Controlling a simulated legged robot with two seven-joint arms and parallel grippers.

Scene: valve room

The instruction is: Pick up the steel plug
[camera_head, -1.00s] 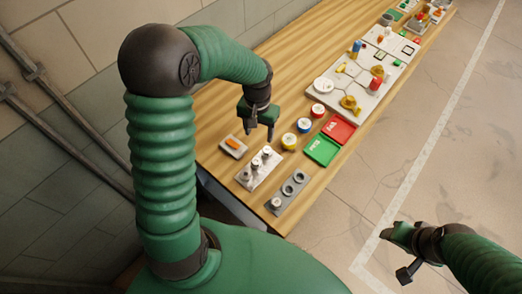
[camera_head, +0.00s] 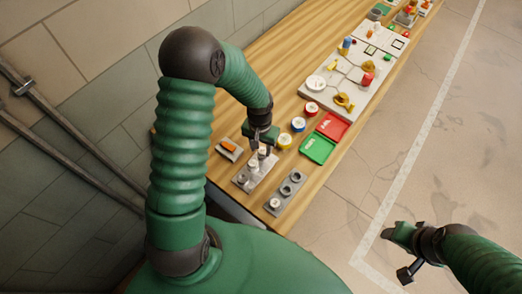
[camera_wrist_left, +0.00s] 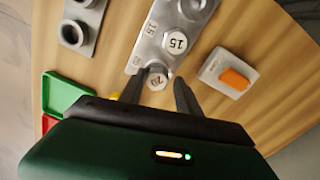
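A light metal plate (camera_head: 245,183) on the wooden table holds several round steel plugs in a row. The wrist view shows a plug marked 15 (camera_wrist_left: 175,42) and one that seems marked 20 (camera_wrist_left: 157,80), on the same plate (camera_wrist_left: 146,52). My left gripper (camera_head: 261,149) is over the plate's far end. In the wrist view its two dark fingers (camera_wrist_left: 160,84) are apart, with the plug marked 20 between the tips; I cannot tell whether they touch it. My right gripper (camera_head: 397,236) is off to the right, above the floor; its finger opening is unclear.
A grey block with round sockets (camera_head: 287,190) lies right of the plate. An orange-topped switch box (camera_head: 229,149) is to its left. Green (camera_head: 318,149) and red (camera_head: 331,126) trays and coloured round pieces stand beyond. A grey board (camera_head: 350,80) lies farther back.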

